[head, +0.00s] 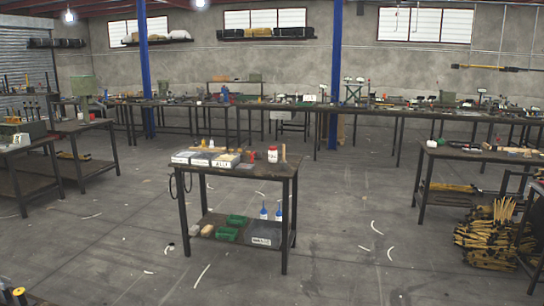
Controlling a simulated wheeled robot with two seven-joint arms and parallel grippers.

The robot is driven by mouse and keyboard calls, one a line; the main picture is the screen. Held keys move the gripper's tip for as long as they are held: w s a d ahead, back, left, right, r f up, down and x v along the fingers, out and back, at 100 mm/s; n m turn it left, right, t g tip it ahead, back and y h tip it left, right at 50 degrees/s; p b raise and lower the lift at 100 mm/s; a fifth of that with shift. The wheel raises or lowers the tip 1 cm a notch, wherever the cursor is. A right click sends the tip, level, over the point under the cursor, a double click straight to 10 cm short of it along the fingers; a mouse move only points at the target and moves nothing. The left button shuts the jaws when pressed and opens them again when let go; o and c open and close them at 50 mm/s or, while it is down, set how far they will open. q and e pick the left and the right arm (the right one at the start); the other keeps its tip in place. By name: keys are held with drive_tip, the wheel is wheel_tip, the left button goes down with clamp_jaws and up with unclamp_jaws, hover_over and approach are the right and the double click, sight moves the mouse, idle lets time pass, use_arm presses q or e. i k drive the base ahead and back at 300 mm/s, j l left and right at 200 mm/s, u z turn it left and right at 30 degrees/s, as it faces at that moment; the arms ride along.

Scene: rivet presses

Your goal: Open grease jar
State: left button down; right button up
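A small red and white jar (272,154) stands upright on the top of a dark work table (262,171) in the middle of the head view. It may be the grease jar; its label is too small to read. Its lid appears to be on, though the detail is small. Neither of my grippers shows in the head view.
Several labelled bins (226,161) line the table's front left, and a thin upright tan piece (283,153) stands right of the jar. Blue bottles (264,212) and green trays (228,234) sit on the lower shelf. Open floor (345,245) surrounds the table. Pale strips lie scattered on it.

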sight(273, 154)
drive_tip(key=i+l+u, duration=0.25)
drive_tip(key=i, duration=0.75)
drive_tip(key=i+l+u, duration=0.25)
drive_tip(key=i+l, duration=0.2)
drive_tip(key=i, duration=0.5)
drive_tip(key=i+l+u, duration=0.25)
drive_tip(key=i+l, duration=0.4)
drive_tip(key=i, duration=0.25)
drive_tip(key=i+l+u, duration=0.25)
drive_tip(key=i+l, duration=0.55)
